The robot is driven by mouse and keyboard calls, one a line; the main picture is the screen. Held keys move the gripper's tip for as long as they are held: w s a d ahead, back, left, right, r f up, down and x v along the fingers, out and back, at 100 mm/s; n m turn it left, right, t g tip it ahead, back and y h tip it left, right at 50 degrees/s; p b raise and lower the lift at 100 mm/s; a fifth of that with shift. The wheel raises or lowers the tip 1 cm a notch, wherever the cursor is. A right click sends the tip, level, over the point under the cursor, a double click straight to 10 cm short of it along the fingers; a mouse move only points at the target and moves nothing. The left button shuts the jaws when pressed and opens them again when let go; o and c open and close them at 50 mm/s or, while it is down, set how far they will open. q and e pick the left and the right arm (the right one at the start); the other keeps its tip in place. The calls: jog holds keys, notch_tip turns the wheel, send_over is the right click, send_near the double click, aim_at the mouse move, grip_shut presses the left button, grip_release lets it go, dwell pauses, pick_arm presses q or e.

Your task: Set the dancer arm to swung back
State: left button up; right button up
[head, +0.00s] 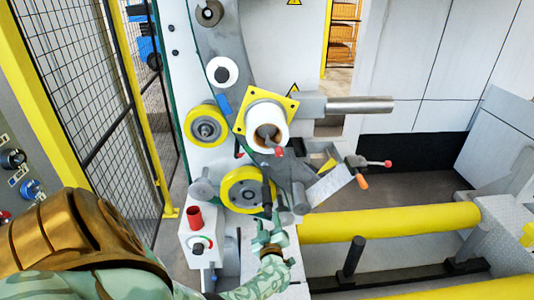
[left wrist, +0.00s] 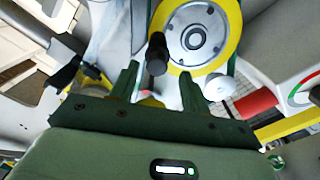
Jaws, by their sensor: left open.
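A yellow-rimmed roller with a grey hub (head: 238,188) sits low on the wrapping machine; it fills the upper middle of the left wrist view (left wrist: 196,28). A black handle (head: 266,196) stands in front of its right side. The handle also shows in the left wrist view (left wrist: 157,55), just beyond and between my fingertips. I take it for the dancer arm's grip; the arm link itself is hard to make out. My left gripper (head: 268,224) is just below the handle. Its two green fingers (left wrist: 160,78) are apart and hold nothing. My right gripper is out of view.
A grey box with a red cylinder (head: 194,216) stands left of my gripper. A long yellow roller (head: 390,223) lies to the right. Levers with red and orange ends (head: 362,181) stick out above it. A mesh fence (head: 85,80) bounds the left.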

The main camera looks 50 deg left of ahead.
pick_arm(q)
jog(key=p+v, duration=0.2)
jog(key=v, duration=0.8)
jog(key=shift+d+f, duration=0.1)
